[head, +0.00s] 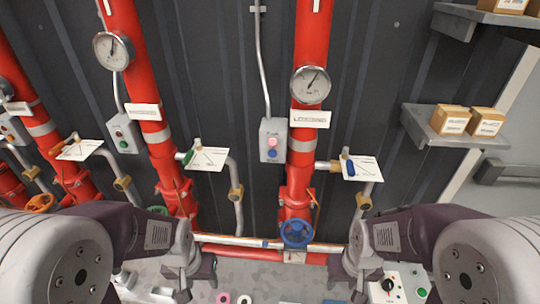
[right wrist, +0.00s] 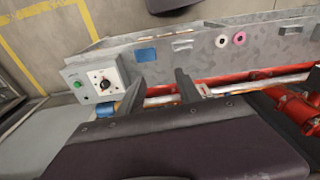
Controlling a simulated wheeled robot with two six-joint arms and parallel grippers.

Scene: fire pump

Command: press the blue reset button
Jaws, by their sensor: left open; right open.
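A grey control box (head: 272,128) with a pink button above a blue button (head: 272,154) is mounted just left of a red vertical pipe in the head view. My left gripper (head: 184,290) hangs at the bottom of the head view, left of and below the box, apart from it. My right gripper (head: 360,292) is at the bottom right, also apart from the box. In the right wrist view the right gripper (right wrist: 158,78) shows two spread fingers with nothing between them. The blue button is not seen there.
Gauges, valves and white tags line the red pipes. A blue handwheel (head: 297,233) projects below the box. Another box (head: 123,132) has green and red buttons. A panel (head: 400,287) with a black knob is at lower right. Shelves (head: 440,128) hold cartons.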

